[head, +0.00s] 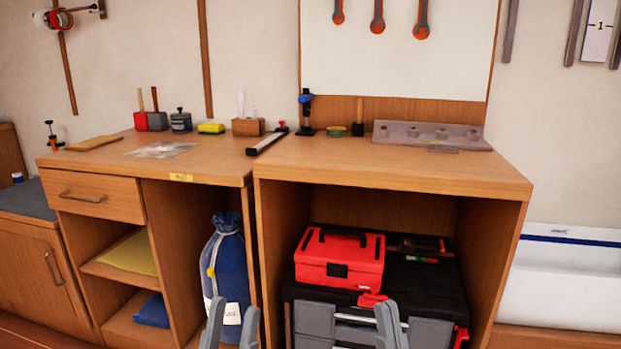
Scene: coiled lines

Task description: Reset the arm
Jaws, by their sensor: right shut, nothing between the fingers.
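My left gripper (233,304) shows at the bottom edge, left of centre, in the head view. Its two grey fingers stand apart with a gap between them, in front of the lower part of the blue drawstring bag (228,262). My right gripper (389,306) shows at the bottom edge, right of centre. Its fingers are together with nothing between them, in front of the black and grey toolbox (420,290). Both grippers point upward in the picture. My arms behind them are out of view.
A red toolbox (340,260) sits on the larger toolbox in the open right cabinet bay. The wooden worktop (400,172) carries a grey rail (430,133), brushes, a yellow sponge (211,128) and other small items along its back. A closed drawer (92,196) is at left.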

